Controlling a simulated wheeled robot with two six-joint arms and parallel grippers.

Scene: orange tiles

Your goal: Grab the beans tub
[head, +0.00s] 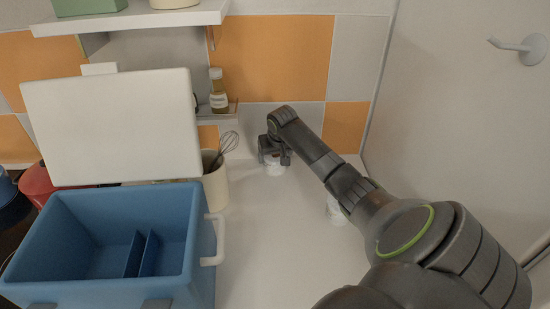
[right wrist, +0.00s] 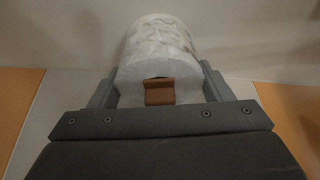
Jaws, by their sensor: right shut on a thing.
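A white tub (head: 274,168), taken as the beans tub, is on the white counter near the back wall. My right gripper (head: 274,153) reaches it from above and is shut on it. In the right wrist view the tub (right wrist: 160,45) sits between the two fingers (right wrist: 160,88), with grey smudged markings on its side and a small brown patch near the gripper. I cannot read a label. My left gripper is not in view.
A blue cool box (head: 207,245) with its white lid (head: 115,125) raised stands at left. A cream pot with a whisk (head: 215,185) is left of the tub. A bottle (head: 219,92) stands on a small ledge. Another white item (head: 335,210) is partly hidden behind my right arm.

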